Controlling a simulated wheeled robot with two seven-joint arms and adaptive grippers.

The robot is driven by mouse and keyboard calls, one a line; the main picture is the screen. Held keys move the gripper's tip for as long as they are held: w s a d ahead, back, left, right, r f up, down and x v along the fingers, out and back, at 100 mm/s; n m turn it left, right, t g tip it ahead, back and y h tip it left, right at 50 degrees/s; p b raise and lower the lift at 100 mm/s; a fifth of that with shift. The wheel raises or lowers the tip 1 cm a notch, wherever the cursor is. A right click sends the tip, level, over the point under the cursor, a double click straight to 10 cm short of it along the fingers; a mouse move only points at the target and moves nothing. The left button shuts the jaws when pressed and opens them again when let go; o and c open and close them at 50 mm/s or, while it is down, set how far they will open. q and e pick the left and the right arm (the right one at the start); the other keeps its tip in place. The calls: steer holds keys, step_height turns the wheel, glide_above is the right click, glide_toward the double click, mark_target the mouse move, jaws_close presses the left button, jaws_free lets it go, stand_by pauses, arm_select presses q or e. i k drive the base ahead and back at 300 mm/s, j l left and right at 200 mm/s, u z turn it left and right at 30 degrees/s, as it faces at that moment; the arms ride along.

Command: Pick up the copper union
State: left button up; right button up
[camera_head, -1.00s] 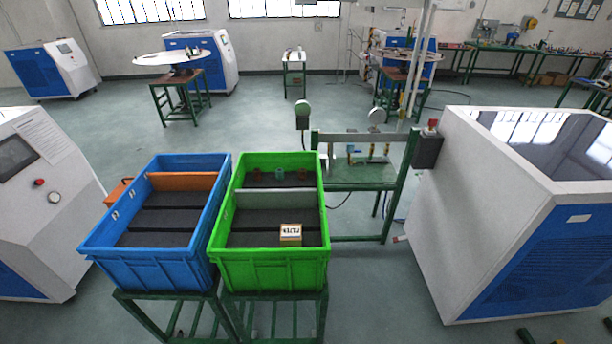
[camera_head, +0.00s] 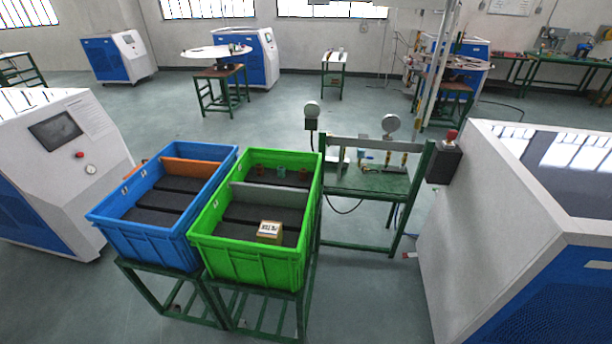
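The green bin (camera_head: 248,262) stands on a green metal stand near the middle of the view. Its back compartment, behind a grey divider (camera_head: 268,195), holds a few small fittings: a reddish-brown one (camera_head: 256,170) on the left, a teal one (camera_head: 281,171) in the middle and another reddish-brown one (camera_head: 303,174) on the right. They are too small to tell which is the copper union. Neither of my grippers is in view.
A filter box (camera_head: 270,231) lies in the green bin's front compartment. A blue bin (camera_head: 150,240) with an orange divider (camera_head: 192,166) stands close on the left. A green workbench (camera_head: 372,180) with gauges is behind to the right. White-and-blue machines flank both sides.

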mark_target(303, 177)
steer(key=i+l+u, duration=0.1)
steer(key=l, duration=0.25)
steer(key=i+l+u, duration=0.15)
steer(key=l, duration=0.25)
steer(key=i+l+u, duration=0.15)
steer(key=l, duration=0.25)
steer(key=i+l+u, duration=0.15)
steer(key=i+l, duration=0.2)
steer(key=i+l+u, duration=0.2)
steer(key=i+l, duration=0.2)
steer(key=i+l+u, duration=0.2)
steer(key=i+l, duration=0.25)
steer(key=i+l+u, duration=0.2)
steer(key=i+l, duration=0.2)
steer(key=l, duration=0.2)
